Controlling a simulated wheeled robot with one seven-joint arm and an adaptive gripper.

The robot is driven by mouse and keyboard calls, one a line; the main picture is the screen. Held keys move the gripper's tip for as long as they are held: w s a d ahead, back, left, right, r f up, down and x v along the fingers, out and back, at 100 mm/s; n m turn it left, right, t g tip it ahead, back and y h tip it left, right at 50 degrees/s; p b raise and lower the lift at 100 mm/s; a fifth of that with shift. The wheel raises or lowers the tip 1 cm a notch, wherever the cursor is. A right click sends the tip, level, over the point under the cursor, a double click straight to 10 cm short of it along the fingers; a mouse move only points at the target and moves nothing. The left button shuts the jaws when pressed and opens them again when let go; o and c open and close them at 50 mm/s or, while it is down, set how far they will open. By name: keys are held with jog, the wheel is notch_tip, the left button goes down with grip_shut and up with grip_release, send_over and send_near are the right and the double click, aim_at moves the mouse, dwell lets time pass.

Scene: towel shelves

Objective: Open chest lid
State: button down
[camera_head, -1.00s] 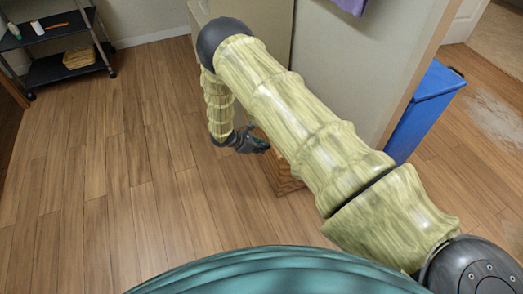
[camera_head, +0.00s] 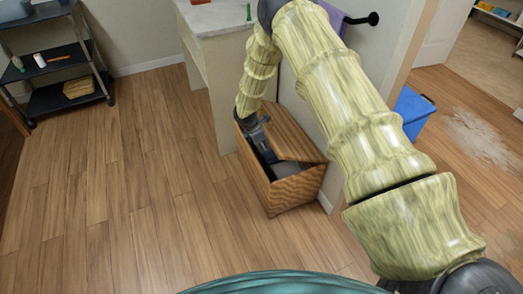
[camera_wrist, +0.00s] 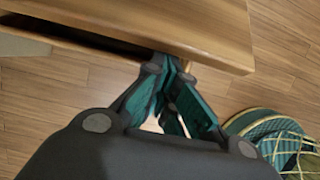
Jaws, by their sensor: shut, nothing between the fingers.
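The wooden chest (camera_head: 297,190) stands on the floor against the wall, partly behind my arm in the head view. Its lid (camera_head: 292,132) is raised partway and tilted, with a dark gap along the front. Something greyish shows inside, too small to identify. My gripper (camera_head: 264,152) is at the gap on the left part of the front edge. In the wrist view, my gripper (camera_wrist: 172,105) is shut and empty, its fingertips close to the lid's edge (camera_wrist: 225,45). I cannot tell whether they touch it. A dark gap shows under the lid there.
A counter (camera_head: 220,75) stands behind the chest at left. A dark shelf cart (camera_head: 60,95) is at the far left, and a blue bin (camera_head: 412,112) is right of the wall. A towel bar (camera_head: 360,19) is above. The floor (camera_head: 120,190) in front is clear.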

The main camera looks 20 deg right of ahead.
jog(key=d+r+y+p, duration=0.1)
jog(key=d+r, duration=0.1)
jog(key=d+r+y+p, duration=0.1)
jog(key=d+r+p, duration=0.1)
jog(key=r, duration=0.1)
jog(key=d+r+y+p, duration=0.1)
jog(key=d+r, duration=0.1)
jog(key=r, duration=0.1)
jog(key=shift+d+p, duration=0.1)
jog(key=shift+p, duration=0.2)
jog(key=d+r+p, duration=0.3)
jog(key=d+r, duration=0.4)
jog(key=d, duration=0.4)
jog(key=shift+w+d, duration=0.15)
jog(key=shift+d, duration=0.1)
jog(key=shift+a, duration=0.15)
